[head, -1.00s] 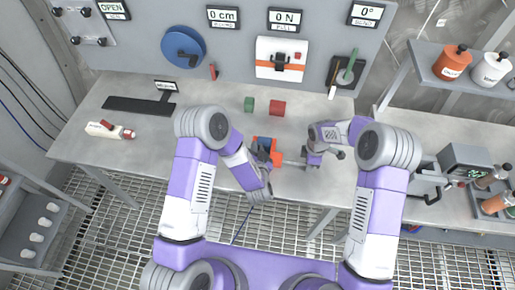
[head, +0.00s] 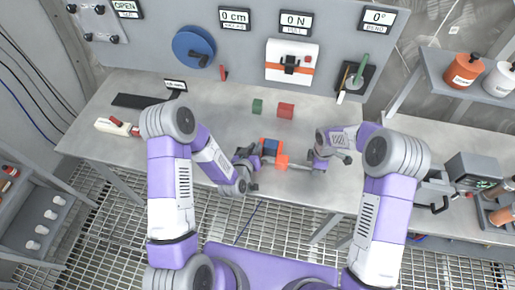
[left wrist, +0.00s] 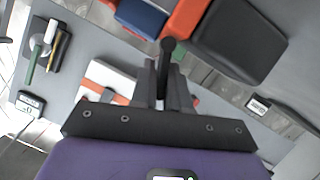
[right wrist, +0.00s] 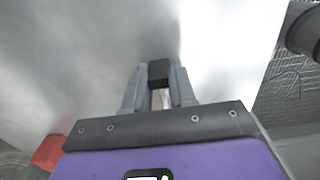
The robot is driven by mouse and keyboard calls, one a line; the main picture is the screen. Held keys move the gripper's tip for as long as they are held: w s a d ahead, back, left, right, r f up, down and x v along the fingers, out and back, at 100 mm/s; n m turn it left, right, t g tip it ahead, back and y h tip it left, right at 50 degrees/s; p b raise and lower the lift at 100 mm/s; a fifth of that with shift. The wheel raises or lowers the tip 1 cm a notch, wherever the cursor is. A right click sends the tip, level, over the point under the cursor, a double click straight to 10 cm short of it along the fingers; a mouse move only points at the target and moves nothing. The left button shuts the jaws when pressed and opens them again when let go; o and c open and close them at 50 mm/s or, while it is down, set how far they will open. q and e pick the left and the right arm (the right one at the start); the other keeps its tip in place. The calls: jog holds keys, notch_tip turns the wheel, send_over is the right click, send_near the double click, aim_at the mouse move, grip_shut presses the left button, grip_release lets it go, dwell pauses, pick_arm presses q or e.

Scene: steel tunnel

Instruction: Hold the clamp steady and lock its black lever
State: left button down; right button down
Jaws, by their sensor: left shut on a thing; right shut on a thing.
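The clamp (head: 282,161) is orange, with a blue block (head: 271,146) at it on the steel bench. In the left wrist view its orange part (left wrist: 187,17), the blue block (left wrist: 141,17) and a wide black part (left wrist: 238,42) show at the top. My left gripper (head: 250,160), left of the clamp, is shut on a black lever (left wrist: 168,48) with a rounded end. My right gripper (head: 318,162), right of the clamp, is shut on a small black piece (right wrist: 159,72), by the end of a grey bar (head: 299,164) from the clamp. The fingers partly hide both grips.
A green block (head: 257,106) and a red block (head: 285,110) stand behind the clamp. A red-and-white tool (head: 117,127) lies far left. A panel with a blue wheel (head: 193,46) stands behind the bench. Bottles (head: 467,69) stand on a shelf at right.

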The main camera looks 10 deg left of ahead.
pick_arm(q)
jog(key=shift+a+f+n+h, duration=0.25)
jog(key=shift+a+n+h, duration=0.25)
jog(key=shift+n, duration=0.5)
jog(key=c, duration=1.2)
grip_release()
jog(key=shift+s, duration=0.1)
jog(key=v, duration=0.7)
jog(key=shift+s, duration=0.2)
jog(key=shift+a, duration=0.1)
pick_arm(e)
jog(key=c, duration=0.8)
grip_release()
jog(key=shift+c, duration=0.2)
